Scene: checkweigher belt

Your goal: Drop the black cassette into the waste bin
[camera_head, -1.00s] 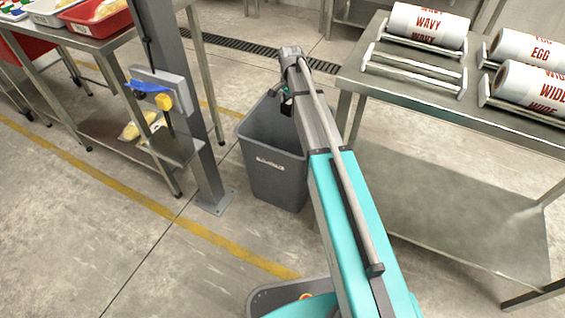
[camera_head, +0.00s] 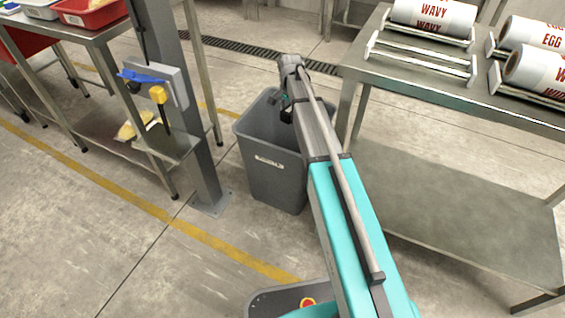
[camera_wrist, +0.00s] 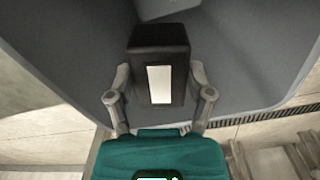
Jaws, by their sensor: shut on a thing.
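The black cassette (camera_wrist: 158,58) is a black block with a white label, seen in the wrist view between the two fingers. My gripper (camera_wrist: 160,80) is shut on it, one finger on each side. The grey waste bin (camera_head: 273,175) stands on the floor in the head view; its grey inner wall (camera_wrist: 240,50) fills much of the wrist view behind the cassette. The cassette is over the bin's opening; its exact height against the rim I cannot tell. In the head view my arm hides part of the bin and most of the gripper.
A steel table (camera_head: 450,95) with label rolls (camera_head: 432,14) on racks stands right of the bin. A grey post (camera_head: 203,170) with a blue and yellow item on its bracket stands left. The floor in front is clear.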

